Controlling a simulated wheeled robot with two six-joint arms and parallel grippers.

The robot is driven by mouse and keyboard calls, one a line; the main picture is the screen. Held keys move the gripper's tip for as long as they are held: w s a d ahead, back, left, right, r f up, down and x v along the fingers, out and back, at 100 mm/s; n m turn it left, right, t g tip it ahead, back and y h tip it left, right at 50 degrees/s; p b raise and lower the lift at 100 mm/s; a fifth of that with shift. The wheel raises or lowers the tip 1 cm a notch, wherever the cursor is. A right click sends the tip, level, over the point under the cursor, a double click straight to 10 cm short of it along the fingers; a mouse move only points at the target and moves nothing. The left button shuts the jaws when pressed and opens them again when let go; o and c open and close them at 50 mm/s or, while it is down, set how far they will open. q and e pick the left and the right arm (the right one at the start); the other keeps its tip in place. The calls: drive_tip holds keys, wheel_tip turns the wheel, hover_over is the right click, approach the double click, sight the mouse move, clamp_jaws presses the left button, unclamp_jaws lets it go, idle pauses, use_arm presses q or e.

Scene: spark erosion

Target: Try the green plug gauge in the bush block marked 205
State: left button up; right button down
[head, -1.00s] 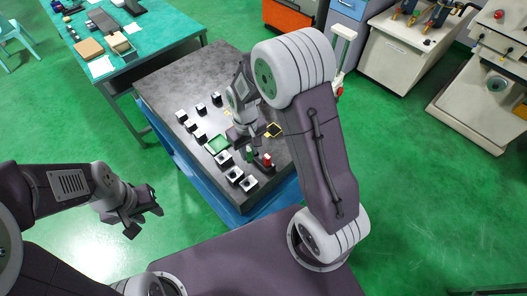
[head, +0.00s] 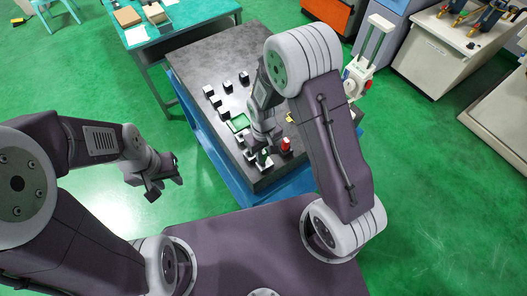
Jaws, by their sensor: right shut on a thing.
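My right gripper (head: 264,140) reaches down over the dark table and is shut on the green plug gauge (head: 264,155), mostly hidden by the gripper. The gauge is low, close to the front row of bush blocks (head: 250,156). Whether it touches or enters one cannot be told. The block numbers are too small to read, so I cannot tell which is 205. A red plug gauge (head: 286,144) stands upright just right of the gripper. My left gripper (head: 164,184) is open and empty, off the table to the left.
The dark table (head: 205,62) has more small blocks (head: 215,101) at its left side and a green tray (head: 238,122) in the middle. A yellow-edged item (head: 290,117) lies behind the red gauge. A teal bench (head: 190,18) stands behind; green floor is clear at left.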

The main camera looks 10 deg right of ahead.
drive_tip(key=shift+w+f+b, duration=0.2)
drive_tip(key=shift+f+b, duration=0.1)
drive_tip(key=shift+f, duration=0.6)
use_arm(q)
drive_tip(key=shift+w+f, duration=0.2)
drive_tip(key=shift+f, duration=0.45)
drive_tip(key=shift+s, duration=0.15)
use_arm(e)
drive_tip(key=shift+s, duration=0.15)
use_arm(q)
drive_tip(key=shift+f+b, duration=0.75)
drive_tip(key=shift+b, duration=0.05)
use_arm(e)
drive_tip(key=shift+f, duration=1.1)
drive_tip(key=shift+r, duration=0.1)
